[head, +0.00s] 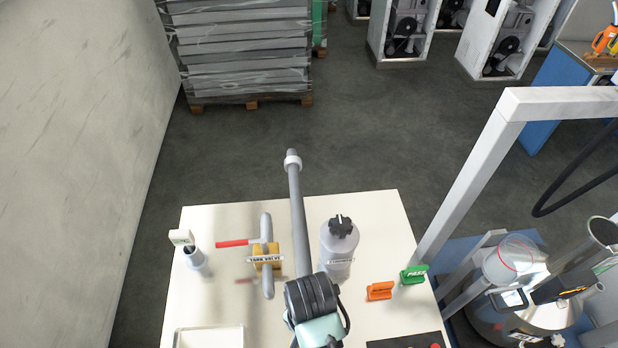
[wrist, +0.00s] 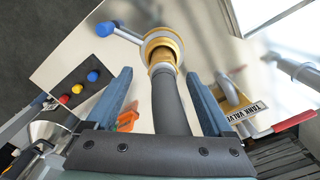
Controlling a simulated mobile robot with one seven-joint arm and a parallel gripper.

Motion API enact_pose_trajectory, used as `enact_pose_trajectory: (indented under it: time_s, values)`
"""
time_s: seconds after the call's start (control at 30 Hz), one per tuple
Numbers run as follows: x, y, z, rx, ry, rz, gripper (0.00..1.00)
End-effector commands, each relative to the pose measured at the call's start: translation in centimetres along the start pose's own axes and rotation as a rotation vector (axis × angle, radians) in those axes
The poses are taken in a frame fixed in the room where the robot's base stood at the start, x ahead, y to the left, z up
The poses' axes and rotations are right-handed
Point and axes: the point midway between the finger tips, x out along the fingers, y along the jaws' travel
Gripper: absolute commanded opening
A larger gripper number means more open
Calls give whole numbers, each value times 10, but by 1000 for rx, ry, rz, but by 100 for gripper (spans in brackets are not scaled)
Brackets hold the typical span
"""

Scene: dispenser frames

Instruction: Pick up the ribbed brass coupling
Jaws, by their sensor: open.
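The brass coupling (wrist: 160,45) is a yellow-gold collar in the upper middle of the wrist view. It sits around the far end of a thick dark grey hose (wrist: 170,105), which runs from it down between my fingers. My gripper (wrist: 158,76) is open, with one blue-grey finger on each side of the hose. The coupling appears just beyond the fingertips, and no contact with it shows. I cannot make out the coupling or my fingertips in the head view.
On the white table (head: 215,225) stand the tank valve with red lever (head: 266,255), a grey canister (head: 338,245), an orange tag (head: 380,291), a green tag (head: 413,275) and a shallow tray (head: 208,337). A light frame post (head: 470,180) rises at the right.

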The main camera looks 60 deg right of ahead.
Motion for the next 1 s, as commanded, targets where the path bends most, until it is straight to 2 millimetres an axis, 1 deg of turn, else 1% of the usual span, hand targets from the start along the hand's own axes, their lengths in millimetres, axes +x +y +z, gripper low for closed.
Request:
enact_pose_trajectory:
  time_s: [0.13, 0.43, 0.53, 0.77, 0.8, 0.87, 1.0]
  values:
    - [10, -1, -2, 0, -2, 2, 86]
    - [45, -5, -5, -1, 0, 1, 86]
    - [50, -5, -5, -1, 0, 0, 86]
    - [51, -5, -5, -1, 1, -1, 86]
    - [51, -5, -5, -1, 1, -1, 79]
    - [51, -5, -5, -1, 1, -1, 68]
    - [51, -5, -5, -1, 1, -1, 43]
